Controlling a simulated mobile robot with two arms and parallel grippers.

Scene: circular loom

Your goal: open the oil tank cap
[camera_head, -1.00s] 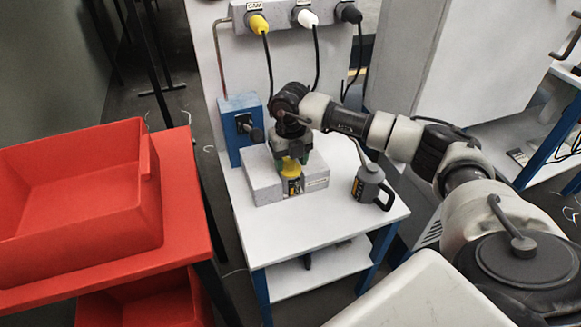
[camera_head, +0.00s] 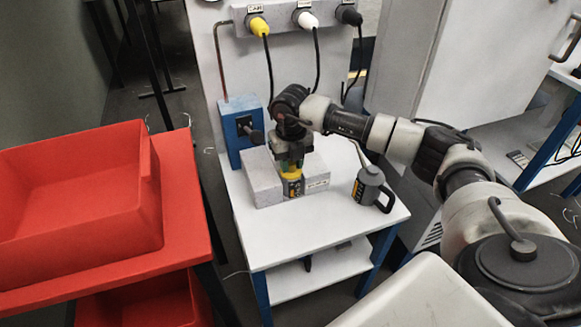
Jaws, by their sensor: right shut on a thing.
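The oil tank is a light grey box (camera_head: 263,184) on the white table. A yellow cap (camera_head: 292,175) shows at its front middle, above a dark label with yellow marks. My right gripper (camera_head: 290,163) points down onto the yellow cap and is shut on it. The fingers and wrist hide the top of the cap, so I cannot tell whether it is seated or lifted. My left gripper is not in view.
A grey oil can (camera_head: 367,186) with a spout and dark handle stands right of the tank. A blue box (camera_head: 240,127) with a dark knob stands behind left. Red bins (camera_head: 80,200) fill the left. The table's front (camera_head: 310,235) is clear.

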